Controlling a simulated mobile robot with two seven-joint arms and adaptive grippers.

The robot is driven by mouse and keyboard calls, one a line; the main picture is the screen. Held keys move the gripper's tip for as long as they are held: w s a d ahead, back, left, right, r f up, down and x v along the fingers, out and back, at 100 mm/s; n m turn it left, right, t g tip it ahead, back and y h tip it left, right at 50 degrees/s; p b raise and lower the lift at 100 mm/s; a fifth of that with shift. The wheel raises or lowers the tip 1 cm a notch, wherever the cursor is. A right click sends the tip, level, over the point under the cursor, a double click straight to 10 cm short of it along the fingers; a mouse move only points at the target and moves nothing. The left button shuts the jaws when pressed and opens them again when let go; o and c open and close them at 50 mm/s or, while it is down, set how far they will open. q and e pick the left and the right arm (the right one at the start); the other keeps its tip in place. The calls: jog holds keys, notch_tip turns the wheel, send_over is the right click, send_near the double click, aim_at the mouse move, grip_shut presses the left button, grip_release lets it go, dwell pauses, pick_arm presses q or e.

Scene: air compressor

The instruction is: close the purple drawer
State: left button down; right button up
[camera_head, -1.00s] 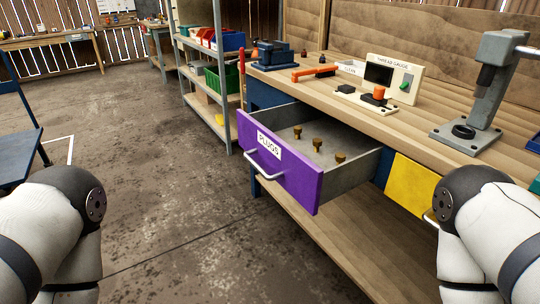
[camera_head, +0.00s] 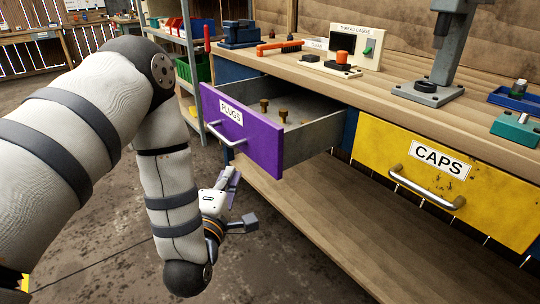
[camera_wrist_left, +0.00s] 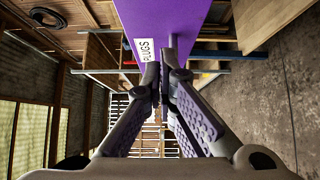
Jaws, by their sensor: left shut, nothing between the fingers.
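The purple drawer (camera_head: 240,129) labelled PLUGS is pulled out of the workbench, with its silver handle (camera_head: 224,135) on the front. Brass plugs (camera_head: 283,116) stand inside it. My left gripper (camera_head: 236,198) is below the drawer front in the head view, in front of the bench and apart from the handle. In the left wrist view the fingers (camera_wrist_left: 163,80) are shut with nothing between them, and the purple front (camera_wrist_left: 175,22) with its PLUGS label lies beyond their tips. Whether they touch it cannot be told. My right gripper is out of view.
A yellow drawer (camera_head: 440,190) labelled CAPS is flush in the bench at the right. The bench top (camera_head: 400,101) carries a thread gauge (camera_head: 356,45) and a grey press (camera_head: 436,92). A lower wooden shelf (camera_head: 330,220) runs underneath. A shelf rack stands behind left.

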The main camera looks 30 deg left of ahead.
pick_arm(q)
send_near(256, 140)
jog(key=a, duration=0.3)
jog(key=w, duration=0.2)
jog(key=w+d, duration=0.1)
jog(key=w, duration=0.1)
jog(key=shift+w+f, duration=0.1)
jog(key=shift+w, duration=0.1)
